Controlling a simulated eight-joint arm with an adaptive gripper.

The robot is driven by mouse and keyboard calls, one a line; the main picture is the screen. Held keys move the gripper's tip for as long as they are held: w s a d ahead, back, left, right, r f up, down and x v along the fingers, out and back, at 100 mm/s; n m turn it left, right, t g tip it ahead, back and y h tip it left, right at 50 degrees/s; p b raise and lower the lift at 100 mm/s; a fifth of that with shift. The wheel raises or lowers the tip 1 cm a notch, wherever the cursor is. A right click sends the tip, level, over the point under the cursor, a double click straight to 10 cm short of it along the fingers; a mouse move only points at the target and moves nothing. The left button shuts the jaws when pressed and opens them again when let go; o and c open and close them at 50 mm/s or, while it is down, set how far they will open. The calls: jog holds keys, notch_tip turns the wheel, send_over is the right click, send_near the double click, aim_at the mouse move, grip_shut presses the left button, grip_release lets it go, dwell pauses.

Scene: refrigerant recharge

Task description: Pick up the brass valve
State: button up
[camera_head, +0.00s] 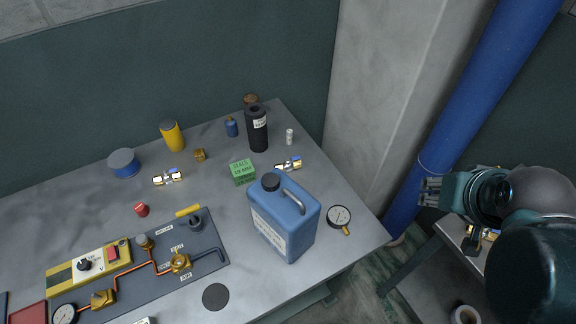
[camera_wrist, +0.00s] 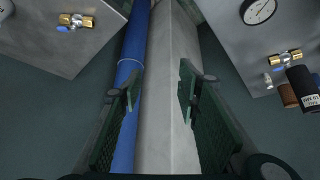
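Several brass valve fittings are in view, and I cannot tell which one the task means. In the head view, one brass valve with a blue handle (camera_head: 168,177) lies on the workbench at left. A similar valve (camera_head: 288,165) lies behind the blue jug and also shows in the wrist view (camera_wrist: 284,59). A third valve (camera_head: 488,235) lies on the side table, partly hidden by my arm; the wrist view seems to show it at upper left (camera_wrist: 76,21). My gripper (camera_head: 431,192) is open and empty, in the air right of the workbench. Its fingers (camera_wrist: 158,88) stand apart.
The blue jug (camera_head: 285,222) stands tall on the workbench, with a pressure gauge (camera_head: 339,216) beside it. A black bottle (camera_head: 257,128) stands at the back. A brass fitting (camera_head: 178,262) is on the piping panel. A blue pipe (camera_head: 475,105) and concrete pillar (camera_head: 390,80) rise near my gripper.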

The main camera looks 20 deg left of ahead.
jog(key=w+a+r+n+g+p, duration=0.2)
jog(key=w+a+n+p, duration=0.1)
jog(key=w+a+n, duration=0.5)
jog(key=n+g+h+p, duration=0.2)
jog(key=n+h+p, duration=0.2)
jog(key=n+p, duration=0.85)
send_near(288, 160)
jog(key=n+b, duration=0.2)
jog(key=w+d+f+n+b, duration=0.1)
jog(key=b, duration=0.1)
jog(key=shift+w+d+f+n, duration=0.15)
jog(key=shift+d+f+n, duration=0.05)
jog(key=shift+d+n, duration=0.15)
jog(key=shift+a+f, duration=0.35)
jog(key=shift+a, duration=0.15)
jog(key=shift+f, duration=0.1)
jog(key=shift+x, duration=1.2)
jog(key=shift+f, duration=0.1)
jog(key=shift+s+x, duration=0.15)
jog(key=shift+x, duration=1.1)
jog(key=shift+s+x, duration=0.1)
jog(key=shift+x, duration=1.15)
